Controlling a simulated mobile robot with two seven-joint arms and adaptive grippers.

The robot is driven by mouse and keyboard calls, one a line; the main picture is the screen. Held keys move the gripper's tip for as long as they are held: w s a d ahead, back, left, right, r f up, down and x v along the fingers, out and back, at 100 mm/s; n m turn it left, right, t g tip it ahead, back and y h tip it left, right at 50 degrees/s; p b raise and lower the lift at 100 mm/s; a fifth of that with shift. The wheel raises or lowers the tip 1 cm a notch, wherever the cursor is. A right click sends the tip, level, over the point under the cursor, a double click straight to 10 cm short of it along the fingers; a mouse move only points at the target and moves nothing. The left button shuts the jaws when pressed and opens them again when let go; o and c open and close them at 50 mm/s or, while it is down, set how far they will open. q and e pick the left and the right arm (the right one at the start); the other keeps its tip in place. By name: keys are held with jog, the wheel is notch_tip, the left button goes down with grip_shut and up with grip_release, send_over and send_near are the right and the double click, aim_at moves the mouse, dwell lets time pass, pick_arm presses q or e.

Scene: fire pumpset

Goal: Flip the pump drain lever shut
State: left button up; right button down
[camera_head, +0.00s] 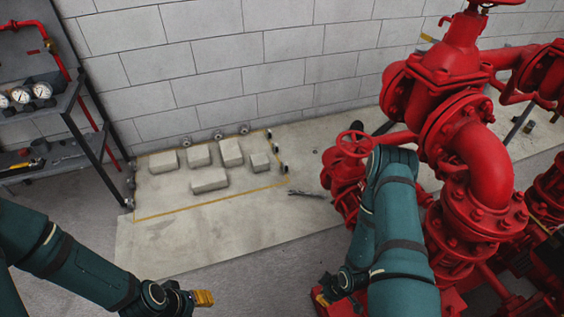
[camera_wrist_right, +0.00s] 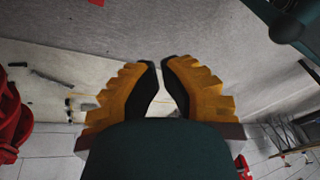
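I cannot pick out the pump drain lever in either view. The red pump pipework (camera_head: 488,165) fills the right side of the head view, with a red handwheel valve (camera_head: 353,143) at its left. My right arm covers part of it. My right gripper (camera_head: 318,297) is low in the head view, mostly hidden at the arm's end. In the right wrist view its two orange-and-black fingers (camera_wrist_right: 162,68) have a narrow empty gap between them. My left gripper (camera_head: 204,298) is low at the left of the pump, away from it; its finger gap is not clear.
Several pale blocks (camera_head: 209,180) lie on a yellow-lined slab by the block wall (camera_head: 210,85). A dark shelf rack (camera_head: 60,140) with gauges stands at the left. A small dark tool (camera_head: 306,194) lies near the valve.

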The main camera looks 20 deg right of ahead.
jog(key=w+a+r+m, duration=0.2)
jog(key=a+r+m, duration=0.2)
jog(key=a+r, duration=0.4)
jog(key=w+a+r+m+y, duration=0.1)
jog(key=a+r+m, duration=0.3)
jog(key=a+r, duration=0.4)
notch_tip(320, 180, up, 4)
jog(key=shift+w+a, duration=0.3)
jog(key=shift+w, duration=0.1)
